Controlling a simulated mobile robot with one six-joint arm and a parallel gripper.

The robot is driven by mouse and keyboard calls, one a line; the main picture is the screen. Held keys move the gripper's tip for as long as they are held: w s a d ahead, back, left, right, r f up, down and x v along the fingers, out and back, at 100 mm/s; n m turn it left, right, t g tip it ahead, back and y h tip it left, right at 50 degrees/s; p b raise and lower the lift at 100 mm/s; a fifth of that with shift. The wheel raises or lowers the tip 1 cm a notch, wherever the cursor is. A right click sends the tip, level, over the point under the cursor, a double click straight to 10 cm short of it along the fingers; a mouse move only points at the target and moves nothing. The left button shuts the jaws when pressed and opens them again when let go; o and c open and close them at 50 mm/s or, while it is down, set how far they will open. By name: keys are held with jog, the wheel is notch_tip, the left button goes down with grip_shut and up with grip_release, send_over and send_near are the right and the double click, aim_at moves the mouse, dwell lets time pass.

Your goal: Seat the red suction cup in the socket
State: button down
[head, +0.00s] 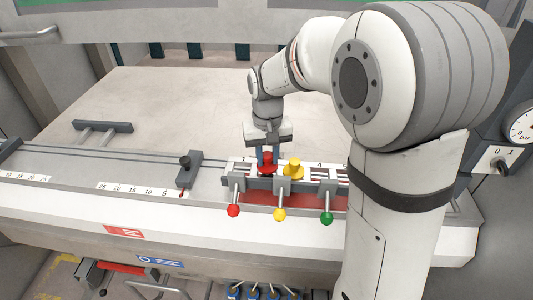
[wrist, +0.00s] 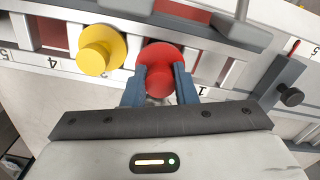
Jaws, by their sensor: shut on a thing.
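My gripper (head: 267,154) points down at the rail and is shut on the red suction cup (head: 267,168). In the wrist view the two blue-grey fingers of my gripper (wrist: 161,76) grip the red suction cup (wrist: 158,53) from both sides. The cup's round red flange faces the camera, over the slotted rail (wrist: 215,69). The socket under it is hidden by the cup and fingers, and I cannot tell whether the cup is in it or above it.
A yellow suction cup (head: 293,169) stands close beside the red one, also in the wrist view (wrist: 98,52). Levers with red (head: 233,210), yellow (head: 279,214) and green (head: 327,218) knobs stick out in front. A dark stop block (head: 188,170) stands left.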

jog(key=shift+f, duration=0.1)
jog(key=c, duration=1.1)
grip_release()
jog(key=shift+r+b, duration=0.3)
jog(key=shift+r, duration=3.65)
